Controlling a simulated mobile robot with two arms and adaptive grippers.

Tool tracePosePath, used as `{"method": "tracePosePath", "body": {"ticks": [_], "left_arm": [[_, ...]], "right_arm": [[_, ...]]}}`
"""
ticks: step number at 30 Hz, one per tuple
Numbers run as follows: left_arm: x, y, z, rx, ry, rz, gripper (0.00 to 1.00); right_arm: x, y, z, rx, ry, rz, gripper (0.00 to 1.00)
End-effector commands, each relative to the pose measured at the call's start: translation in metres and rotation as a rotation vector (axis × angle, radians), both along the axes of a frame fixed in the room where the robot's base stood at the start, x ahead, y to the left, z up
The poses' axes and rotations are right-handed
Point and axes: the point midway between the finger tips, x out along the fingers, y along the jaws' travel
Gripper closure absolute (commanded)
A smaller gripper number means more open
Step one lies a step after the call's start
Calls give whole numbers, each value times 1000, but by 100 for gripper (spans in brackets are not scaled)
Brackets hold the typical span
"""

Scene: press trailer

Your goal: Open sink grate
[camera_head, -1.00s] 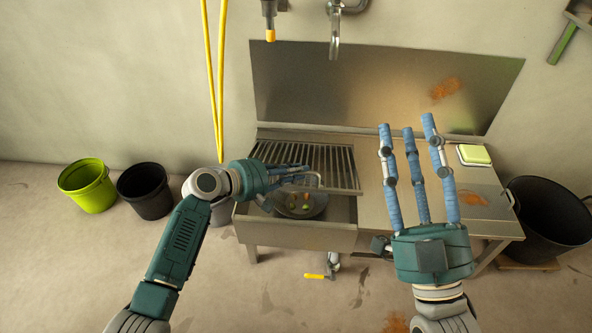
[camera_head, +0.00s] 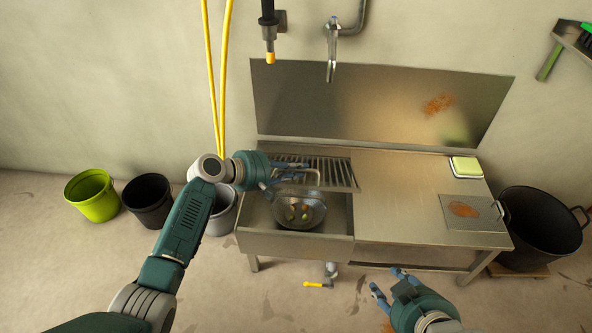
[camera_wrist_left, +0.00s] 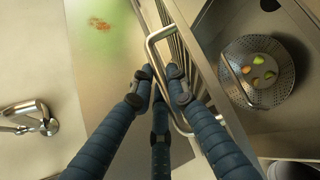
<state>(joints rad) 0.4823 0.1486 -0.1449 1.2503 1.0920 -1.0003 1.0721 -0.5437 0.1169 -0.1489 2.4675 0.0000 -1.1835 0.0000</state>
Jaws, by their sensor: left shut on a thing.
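The sink grate (camera_head: 335,172) is a slatted metal panel at the back of the sink basin (camera_head: 262,232). It is tilted up, and the front of the basin is uncovered. My left gripper (camera_head: 300,172) is shut on the grate's handle. In the left wrist view, its blue fingers (camera_wrist_left: 163,85) close around the U-shaped metal handle (camera_wrist_left: 158,34), and the grate (camera_wrist_left: 195,65) shows nearly edge-on. A round perforated strainer (camera_head: 312,207) with several green and orange bits lies in the basin. My right gripper (camera_head: 386,281) is open and empty, low in front of the counter.
A faucet (camera_head: 332,50) and a hose nozzle (camera_head: 268,35) hang above the sink. A yellow-green sponge (camera_head: 467,167) and a rusty metal plate (camera_head: 475,213) lie on the counter's right side. Buckets (camera_head: 92,196) stand at left, a black tub (camera_head: 540,225) at right. The counter's middle is clear.

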Motion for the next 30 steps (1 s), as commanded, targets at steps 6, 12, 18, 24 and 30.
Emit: {"method": "tracePosePath", "body": {"ticks": [6, 12, 18, 24, 30], "left_arm": [[10, 2, 14, 5, -11, 3, 100], [16, 2, 20, 5, -9, 3, 100], [21, 2, 24, 5, -10, 2, 100], [23, 2, 26, 5, -10, 2, 100], [23, 2, 26, 6, -9, 2, 100]], "right_arm": [[-46, -15, -21, -43, 198, -16, 60], [-79, -25, -33, -70, 330, -27, 60], [-100, -30, -37, -84, 407, -33, 60], [-101, -31, -36, -85, 412, -33, 60], [-101, -31, -36, -86, 413, -33, 60]]}}
